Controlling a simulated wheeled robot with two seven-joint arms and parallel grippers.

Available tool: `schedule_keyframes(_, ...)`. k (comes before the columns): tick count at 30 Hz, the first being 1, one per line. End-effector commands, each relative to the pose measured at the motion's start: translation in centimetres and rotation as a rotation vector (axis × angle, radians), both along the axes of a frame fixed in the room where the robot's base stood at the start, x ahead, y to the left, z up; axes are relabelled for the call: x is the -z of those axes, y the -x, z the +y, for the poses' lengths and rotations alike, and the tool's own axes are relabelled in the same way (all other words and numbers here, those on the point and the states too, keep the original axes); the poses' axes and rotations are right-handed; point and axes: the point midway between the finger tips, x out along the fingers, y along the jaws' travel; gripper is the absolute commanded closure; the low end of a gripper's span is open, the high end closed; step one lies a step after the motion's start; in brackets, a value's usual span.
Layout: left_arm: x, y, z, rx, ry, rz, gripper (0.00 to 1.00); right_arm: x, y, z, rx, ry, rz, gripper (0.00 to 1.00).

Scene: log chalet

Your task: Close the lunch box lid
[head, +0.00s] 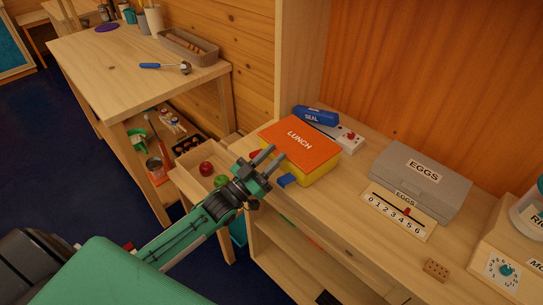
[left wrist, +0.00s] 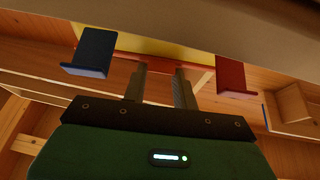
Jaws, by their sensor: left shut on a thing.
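The lunch box is yellow (head: 318,171) with an orange lid (head: 312,133) marked LUNCH. It stands on the wooden counter, and the lid lies over its top. Whether the lid sits fully flush I cannot tell. A blue latch (head: 288,180) and a red latch (head: 256,154) stick out at its front; the left wrist view shows the blue latch (left wrist: 90,52) and red latch (left wrist: 230,77) on either side of my fingers. My left gripper (head: 268,157) is at the front edge between them, shut on the lid's edge, which its fingers partly hide. My right gripper is out of view.
A blue SEAL tool (head: 315,116) and a white box with red buttons (head: 346,136) stand behind the lunch box. A grey egg carton (head: 420,180) and a number scale (head: 398,212) are to the right. A wooden bin with apples (head: 207,168) is left, below the arm.

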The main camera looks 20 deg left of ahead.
Motion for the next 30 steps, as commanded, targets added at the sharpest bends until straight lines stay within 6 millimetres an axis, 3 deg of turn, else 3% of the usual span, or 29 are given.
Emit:
schedule_keyframes(3, 0.5, 0.0, 0.0, -0.001, -0.004, 0.011, 1.0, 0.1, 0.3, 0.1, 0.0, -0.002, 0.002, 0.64)
schedule_keyframes(4, 0.5, 0.0, 0.0, -0.001, -0.004, 0.011, 0.68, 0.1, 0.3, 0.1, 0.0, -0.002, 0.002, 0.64)
schedule_keyframes(7, 0.5, 0.0, 0.0, -0.001, -0.003, 0.011, 0.49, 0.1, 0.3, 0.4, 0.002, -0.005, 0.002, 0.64)
schedule_keyframes(20, 0.7, 0.4, 0.2, -0.001, -0.003, 0.009, 0.49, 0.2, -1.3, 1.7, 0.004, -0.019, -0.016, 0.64)
schedule_keyframes(30, 3.1, 4.7, 2.1, -0.001, -0.004, 0.012, 0.49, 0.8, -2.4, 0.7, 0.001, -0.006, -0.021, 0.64)
